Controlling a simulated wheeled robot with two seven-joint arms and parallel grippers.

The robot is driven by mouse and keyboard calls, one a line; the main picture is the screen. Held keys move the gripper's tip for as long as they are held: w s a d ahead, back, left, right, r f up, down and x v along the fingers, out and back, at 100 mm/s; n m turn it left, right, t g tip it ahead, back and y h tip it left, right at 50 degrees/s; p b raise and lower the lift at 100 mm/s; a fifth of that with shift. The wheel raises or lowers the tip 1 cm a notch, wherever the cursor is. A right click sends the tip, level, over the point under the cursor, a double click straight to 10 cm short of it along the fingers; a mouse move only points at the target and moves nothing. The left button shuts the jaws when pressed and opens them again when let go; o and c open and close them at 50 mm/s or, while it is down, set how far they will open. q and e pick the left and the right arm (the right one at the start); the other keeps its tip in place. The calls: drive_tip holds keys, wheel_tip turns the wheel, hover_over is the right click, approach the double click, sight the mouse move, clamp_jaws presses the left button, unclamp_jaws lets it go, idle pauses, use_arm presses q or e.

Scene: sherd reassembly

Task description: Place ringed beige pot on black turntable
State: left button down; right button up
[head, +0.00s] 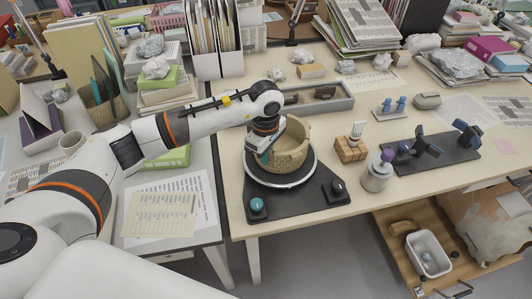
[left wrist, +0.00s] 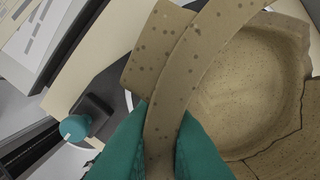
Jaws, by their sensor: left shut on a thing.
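The ringed beige pot (head: 293,154) is at the black turntable (head: 275,182), whose round disc has a white rim. I cannot tell whether the pot's base touches the disc. My left gripper (head: 267,152) is shut on the pot's wall at its left side. In the left wrist view, the teal fingers (left wrist: 164,125) pinch the speckled wall of the pot (left wrist: 235,85). Its open inside shows cracks and an uneven edge at the right. The turntable is mostly hidden below the pot there. My right gripper is not in view.
The turntable's black base carries a teal knob (head: 257,204) and a dark knob (head: 337,186). A wooden block (head: 351,150) and a grey jar (head: 375,178) stand to the right. A grey tray (head: 318,98) lies behind. Papers and folders crowd the left desk.

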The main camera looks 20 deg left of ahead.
use_arm(q)
drive_tip(key=c, duration=1.5)
unclamp_jaws()
drive_tip(key=shift+r, duration=0.1)
wheel_tip(320, 180, up, 11)
drive_tip(key=shift+s+r+b, duration=0.1)
drive_tip(key=shift+b, duration=0.65)
drive_tip(key=shift+r, duration=0.4)
